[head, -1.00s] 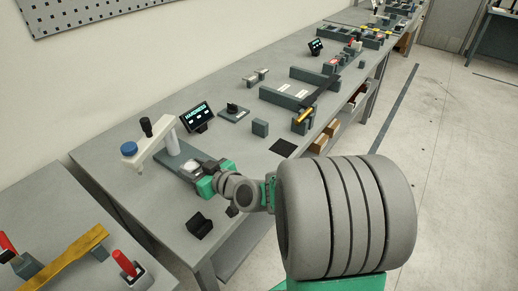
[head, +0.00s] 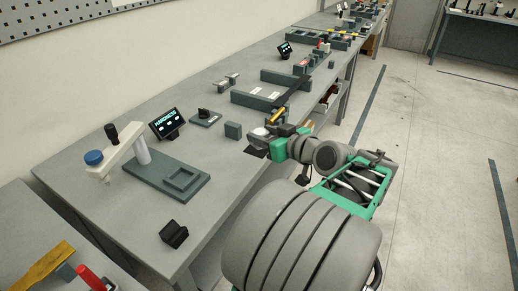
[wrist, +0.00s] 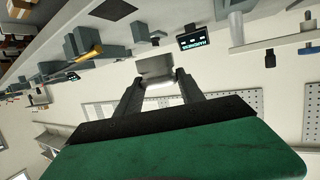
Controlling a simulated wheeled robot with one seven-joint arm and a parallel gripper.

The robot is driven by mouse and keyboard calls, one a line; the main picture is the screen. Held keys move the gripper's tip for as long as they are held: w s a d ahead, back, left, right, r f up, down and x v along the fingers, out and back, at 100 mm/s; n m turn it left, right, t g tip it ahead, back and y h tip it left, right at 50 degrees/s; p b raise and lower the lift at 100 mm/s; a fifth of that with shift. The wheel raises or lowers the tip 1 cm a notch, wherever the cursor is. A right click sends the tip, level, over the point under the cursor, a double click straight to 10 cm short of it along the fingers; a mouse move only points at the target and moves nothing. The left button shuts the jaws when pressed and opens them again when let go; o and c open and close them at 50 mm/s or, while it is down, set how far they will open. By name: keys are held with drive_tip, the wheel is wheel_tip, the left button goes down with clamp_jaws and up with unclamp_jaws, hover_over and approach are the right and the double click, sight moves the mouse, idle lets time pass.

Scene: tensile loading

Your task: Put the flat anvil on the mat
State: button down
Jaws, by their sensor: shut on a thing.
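My gripper (head: 270,137) is shut on the flat anvil (head: 260,131), a pale, light-grey piece. In the wrist view the anvil (wrist: 155,68) sits between the fingertips. The mat (head: 256,152) is a thin black square on the bench; in the head view the gripper and anvil cover part of it. The mat also shows in the wrist view (wrist: 113,10), apart from the anvil in the picture. The anvil appears held above the bench near the mat; the exact height is hard to tell.
The hardness tester (head: 145,178) has an empty square recess in its base. Its display (head: 167,122) stands behind. A grey block (head: 233,130) stands left of the mat, and grey fixtures with a yellow-tipped bar (head: 278,116) lie beyond. A small black block (head: 174,234) stands near the front edge.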

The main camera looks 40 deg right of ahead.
drive_tip(key=w+d+f, duration=0.4)
drive_tip(key=w+d, duration=0.1)
drive_tip(key=w, duration=0.2)
hover_over(261, 151)
drive_tip(key=f, duration=0.3)
drive_tip(key=f+p, duration=0.1)
drive_tip(key=shift+s+a+f, duration=0.15)
drive_tip(key=shift+s+a, duration=0.2)
drive_tip(key=shift+w+d+f, duration=0.3)
drive_tip(key=shift+w+f, duration=0.05)
drive_tip(key=shift+f, duration=1.95)
drive_tip(key=c, duration=0.7)
unclamp_jaws()
drive_tip(key=shift+r, duration=0.2)
drive_tip(key=v, duration=1.2)
drive_tip(key=shift+b, duration=0.3)
